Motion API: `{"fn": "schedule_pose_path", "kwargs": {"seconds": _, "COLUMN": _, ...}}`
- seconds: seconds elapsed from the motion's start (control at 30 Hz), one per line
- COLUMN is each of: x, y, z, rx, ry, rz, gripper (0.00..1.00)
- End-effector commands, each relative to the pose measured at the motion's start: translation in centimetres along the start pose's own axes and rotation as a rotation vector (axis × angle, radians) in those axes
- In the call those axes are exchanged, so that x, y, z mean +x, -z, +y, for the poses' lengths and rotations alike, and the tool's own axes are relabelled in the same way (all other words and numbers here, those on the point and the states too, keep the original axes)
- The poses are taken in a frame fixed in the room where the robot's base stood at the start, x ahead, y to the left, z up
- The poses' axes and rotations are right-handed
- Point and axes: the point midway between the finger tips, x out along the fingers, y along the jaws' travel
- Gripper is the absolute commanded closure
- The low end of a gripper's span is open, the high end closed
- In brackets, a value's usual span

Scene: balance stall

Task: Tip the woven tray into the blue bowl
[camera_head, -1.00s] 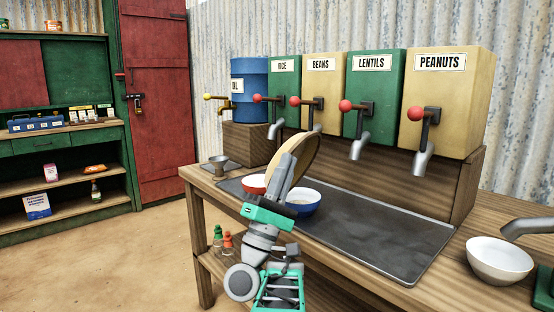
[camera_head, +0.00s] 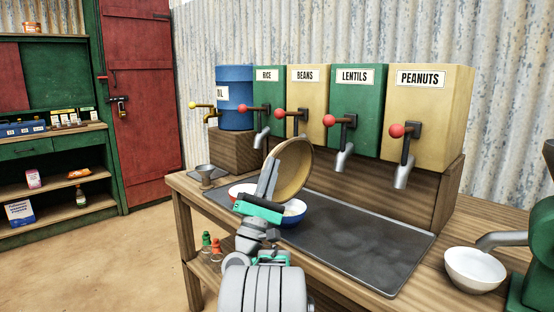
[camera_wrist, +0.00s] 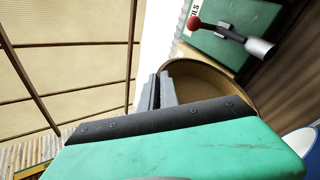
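The woven tray (camera_head: 297,168) is round and brown, and it stands steeply tilted above the blue bowl (camera_head: 296,218). My gripper (camera_head: 270,176) is shut on the tray's left rim. In the wrist view the fingers of my gripper (camera_wrist: 160,90) are close together at the rim of the tray (camera_wrist: 232,88). The blue bowl sits on the dark mat, partly hidden behind my gripper and under the tray; something pale shows inside it. A strip of the blue bowl also seems to show at the wrist view's right edge (camera_wrist: 312,150).
A red bowl (camera_head: 236,190) stands just left of the blue one, partly hidden. A metal cup (camera_head: 206,174) is farther left. Dispensers with taps, such as the lentils one (camera_head: 355,115), line the back. A white bowl (camera_head: 474,270) is at right. The dark mat's right part (camera_head: 370,250) is clear.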

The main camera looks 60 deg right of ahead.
Motion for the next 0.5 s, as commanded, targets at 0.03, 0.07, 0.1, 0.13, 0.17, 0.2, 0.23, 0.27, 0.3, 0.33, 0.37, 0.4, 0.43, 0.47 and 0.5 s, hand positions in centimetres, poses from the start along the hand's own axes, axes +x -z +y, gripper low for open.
{"fn": "schedule_pose_path", "kwargs": {"seconds": 0.03, "x": 0.8, "y": 0.0, "z": 0.5, "rx": -0.015, "ry": -0.005, "rz": 0.02, "gripper": 1.0}}
{"fn": "schedule_pose_path", "kwargs": {"seconds": 0.07, "x": 0.8, "y": 0.2, "z": 0.6, "rx": -0.024, "ry": -0.009, "rz": 0.033, "gripper": 1.0}}
{"fn": "schedule_pose_path", "kwargs": {"seconds": 0.1, "x": 0.9, "y": 0.5, "z": 0.8, "rx": -0.036, "ry": -0.015, "rz": 0.05, "gripper": 1.0}}
{"fn": "schedule_pose_path", "kwargs": {"seconds": 0.13, "x": 0.9, "y": 0.7, "z": 0.9, "rx": -0.045, "ry": -0.019, "rz": 0.062, "gripper": 1.0}}
{"fn": "schedule_pose_path", "kwargs": {"seconds": 0.17, "x": 1.0, "y": 0.8, "z": 1.0, "rx": -0.054, "ry": -0.023, "rz": 0.075, "gripper": 1.0}}
{"fn": "schedule_pose_path", "kwargs": {"seconds": 0.2, "x": 1.1, "y": 1.1, "z": 1.2, "rx": -0.065, "ry": -0.028, "rz": 0.09, "gripper": 1.0}}
{"fn": "schedule_pose_path", "kwargs": {"seconds": 0.23, "x": 1.2, "y": 1.2, "z": 1.3, "rx": -0.074, "ry": -0.032, "rz": 0.101, "gripper": 1.0}}
{"fn": "schedule_pose_path", "kwargs": {"seconds": 0.27, "x": 1.3, "y": 1.4, "z": 1.4, "rx": -0.083, "ry": -0.037, "rz": 0.113, "gripper": 1.0}}
{"fn": "schedule_pose_path", "kwargs": {"seconds": 0.3, "x": 1.4, "y": 1.7, "z": 1.6, "rx": -0.094, "ry": -0.042, "rz": 0.129, "gripper": 1.0}}
{"fn": "schedule_pose_path", "kwargs": {"seconds": 0.33, "x": 1.4, "y": 1.8, "z": 1.7, "rx": -0.103, "ry": -0.045, "rz": 0.14, "gripper": 1.0}}
{"fn": "schedule_pose_path", "kwargs": {"seconds": 0.37, "x": 1.5, "y": 2.0, "z": 1.8, "rx": -0.111, "ry": -0.049, "rz": 0.152, "gripper": 1.0}}
{"fn": "schedule_pose_path", "kwargs": {"seconds": 0.4, "x": 1.6, "y": 2.2, "z": 1.9, "rx": -0.123, "ry": -0.055, "rz": 0.168, "gripper": 1.0}}
{"fn": "schedule_pose_path", "kwargs": {"seconds": 0.43, "x": 1.6, "y": 2.4, "z": 2.0, "rx": -0.132, "ry": -0.059, "rz": 0.179, "gripper": 1.0}}
{"fn": "schedule_pose_path", "kwargs": {"seconds": 0.47, "x": 1.7, "y": 2.5, "z": 2.1, "rx": -0.141, "ry": -0.063, "rz": 0.191, "gripper": 1.0}}
{"fn": "schedule_pose_path", "kwargs": {"seconds": 0.5, "x": 1.8, "y": 2.8, "z": 2.2, "rx": -0.151, "ry": -0.068, "rz": 0.207, "gripper": 1.0}}
